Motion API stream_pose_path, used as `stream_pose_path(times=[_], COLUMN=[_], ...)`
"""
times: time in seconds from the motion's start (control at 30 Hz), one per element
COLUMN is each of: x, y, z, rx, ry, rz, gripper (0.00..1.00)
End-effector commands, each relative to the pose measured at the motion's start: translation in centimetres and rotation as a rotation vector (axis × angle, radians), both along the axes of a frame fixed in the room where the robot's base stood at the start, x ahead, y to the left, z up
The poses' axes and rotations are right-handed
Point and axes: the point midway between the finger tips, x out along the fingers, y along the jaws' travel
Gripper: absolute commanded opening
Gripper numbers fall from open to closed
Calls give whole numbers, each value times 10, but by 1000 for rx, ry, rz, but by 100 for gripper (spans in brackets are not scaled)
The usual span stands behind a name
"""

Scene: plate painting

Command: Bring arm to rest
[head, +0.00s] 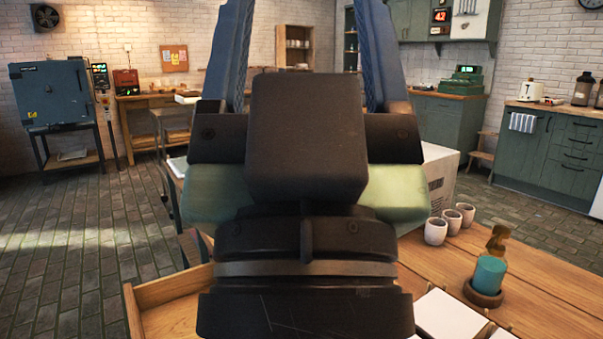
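My gripper (306,35) stands upright, large and close in the middle of the head view. The fingertips run out past the top edge of the picture. I see nothing held between the visible parts of the fingers. My gripper and wrist hide the middle of the table behind them.
A wooden table (552,287) spreads at the lower right. On it are several white cups (436,231), a teal bottle (489,272), white sheets (449,314) and a white box (440,172). A wooden tray edge (172,290) is at lower left. The floor at left (75,240) is clear.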

Motion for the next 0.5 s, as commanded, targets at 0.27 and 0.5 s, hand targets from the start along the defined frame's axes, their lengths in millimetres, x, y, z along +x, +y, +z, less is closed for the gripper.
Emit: stream_pose_path(times=[0.27, 0.5], x=[1, 2], y=[1, 2], z=[104, 177], rx=[0, -1], ry=[5, 6], rz=[1, 2], gripper=[71, 71])
